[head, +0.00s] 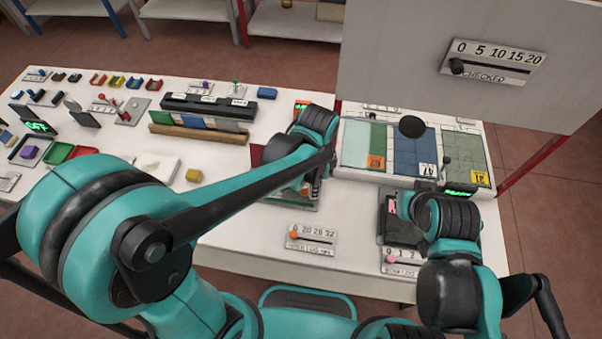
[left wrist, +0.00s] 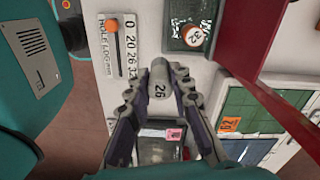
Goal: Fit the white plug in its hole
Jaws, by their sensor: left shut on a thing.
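In the left wrist view my left gripper (left wrist: 158,84) is shut on a pale grey-white plug (left wrist: 160,88) marked 26. The plug sits between the two fingertips, over the white table. In the head view my left wrist (head: 316,122) hides the fingers and the plug. A dark tray (left wrist: 176,42) with a round orange-and-white piece (left wrist: 194,36) marked 32 lies beyond the plug, to its right. I cannot make out an empty hole for the plug. My right arm stands at the right of the head view, and its fingers cannot be made out.
A hole log board (head: 311,238) with an orange slider lies near the table's front edge. A dark device (head: 391,232) with a pink label is beside my right arm. Coloured panels (head: 415,155) lie at the back right below a grey upright board (head: 400,60).

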